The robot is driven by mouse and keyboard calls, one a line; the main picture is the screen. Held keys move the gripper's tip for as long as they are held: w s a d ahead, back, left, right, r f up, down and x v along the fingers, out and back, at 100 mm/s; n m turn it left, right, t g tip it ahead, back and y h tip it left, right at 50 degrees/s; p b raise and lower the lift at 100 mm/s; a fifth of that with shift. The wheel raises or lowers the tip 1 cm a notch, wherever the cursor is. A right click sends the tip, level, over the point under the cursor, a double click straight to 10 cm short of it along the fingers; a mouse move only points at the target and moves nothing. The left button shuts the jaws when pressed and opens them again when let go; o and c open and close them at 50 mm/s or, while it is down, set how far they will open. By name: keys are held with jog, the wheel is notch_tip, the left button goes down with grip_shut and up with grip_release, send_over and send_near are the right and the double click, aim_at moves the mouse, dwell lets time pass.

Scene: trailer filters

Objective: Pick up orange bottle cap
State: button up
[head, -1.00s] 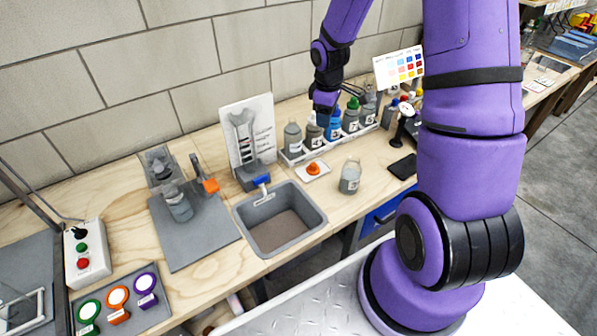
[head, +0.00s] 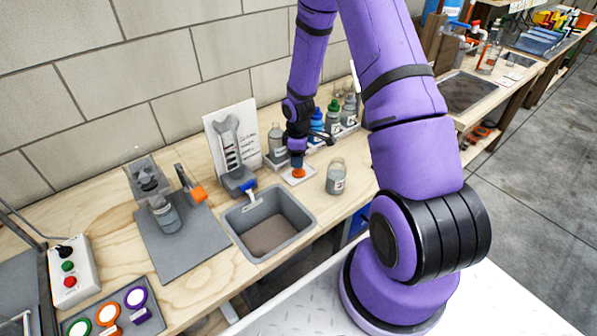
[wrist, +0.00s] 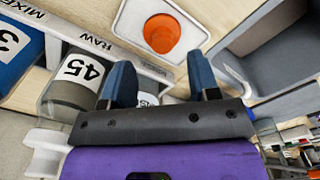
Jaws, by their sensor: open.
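The orange bottle cap (head: 298,173) lies on a small white tray (head: 306,178) on the bench, right of the sink. In the wrist view the cap (wrist: 162,33) sits on the white tray (wrist: 131,22), ahead of the fingers and apart from them. My gripper (head: 297,163) points down just above and behind the cap in the head view.
A bottle rack with grey and blue bottles (wrist: 78,78) stands close beside my gripper. A clear open bottle (head: 336,177) stands right of the cap. Bare bench lies in front of the tray.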

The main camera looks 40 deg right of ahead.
aim_at(299, 170)
jog(key=f, duration=0.5)
jog(key=shift+s, duration=0.2)
jog(key=shift+r, duration=0.1)
jog(key=c, duration=0.6)
